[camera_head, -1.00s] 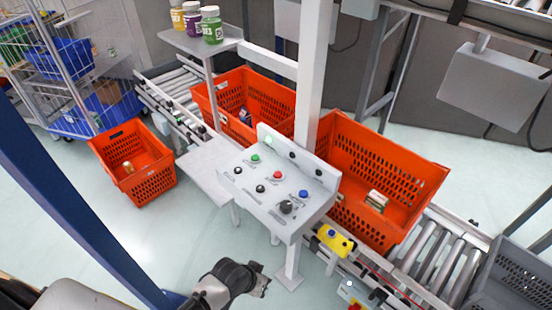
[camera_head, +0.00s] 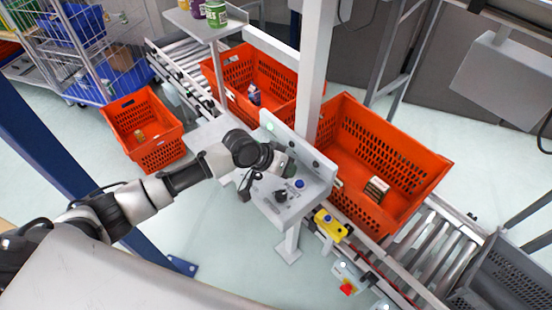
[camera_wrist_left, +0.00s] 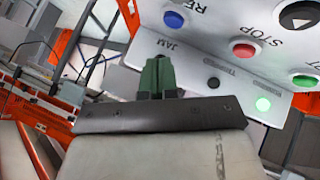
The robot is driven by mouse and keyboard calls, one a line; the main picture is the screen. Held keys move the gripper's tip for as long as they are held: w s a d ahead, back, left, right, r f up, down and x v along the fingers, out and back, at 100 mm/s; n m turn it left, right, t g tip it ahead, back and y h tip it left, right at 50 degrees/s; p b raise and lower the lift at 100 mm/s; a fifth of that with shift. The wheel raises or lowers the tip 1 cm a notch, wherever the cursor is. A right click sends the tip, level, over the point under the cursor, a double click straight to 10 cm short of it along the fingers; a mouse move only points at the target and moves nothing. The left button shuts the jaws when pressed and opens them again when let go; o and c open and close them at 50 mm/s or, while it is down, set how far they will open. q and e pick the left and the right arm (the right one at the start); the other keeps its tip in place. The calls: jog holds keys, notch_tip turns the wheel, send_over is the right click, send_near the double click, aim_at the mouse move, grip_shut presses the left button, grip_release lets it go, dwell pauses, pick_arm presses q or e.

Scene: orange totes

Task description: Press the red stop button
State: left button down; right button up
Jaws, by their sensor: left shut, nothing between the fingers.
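The red stop button (camera_wrist_left: 245,50) shows in the left wrist view on the light grey control panel (camera_wrist_left: 205,50), beside the printed word STOP. A blue button (camera_wrist_left: 173,19) is on one side of it and a green one (camera_wrist_left: 305,81) on the other. In the head view my left gripper (camera_head: 288,169) is over the panel (camera_head: 319,185), and arm and gripper hide the red button there. The left gripper's green fingers (camera_wrist_left: 157,68) are shut and empty, pointing at the panel's edge region left of the red button. I cannot tell whether they touch the panel. My right gripper is not in view.
Orange totes stand on the conveyor behind the panel (camera_head: 400,150) and on the floor at left (camera_head: 165,145). A white post (camera_head: 312,70) rises just behind the panel. A yellow box (camera_head: 330,225) and a small red button (camera_head: 347,288) are below right.

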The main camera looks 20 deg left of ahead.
pick_arm(q)
jog(key=w+a+r+n+t, duration=0.1)
jog(key=w+a+r+n, duration=0.1)
jog(key=w+a+r, duration=0.3)
jog(key=w+a, duration=0.1)
jog(key=w, duration=0.1)
jog(key=shift+w, duration=0.3)
notch_tip(320, 180, down, 8)
jog(key=b, duration=0.6)
jog(key=shift+r+b, duration=0.25)
jog(key=shift+b, duration=0.05)
jog(key=shift+f+b, duration=0.3)
jog(key=shift+f, duration=0.3)
jog(key=shift+f, duration=0.1)
dwell(0.8)
jog(key=shift+f, duration=0.3)
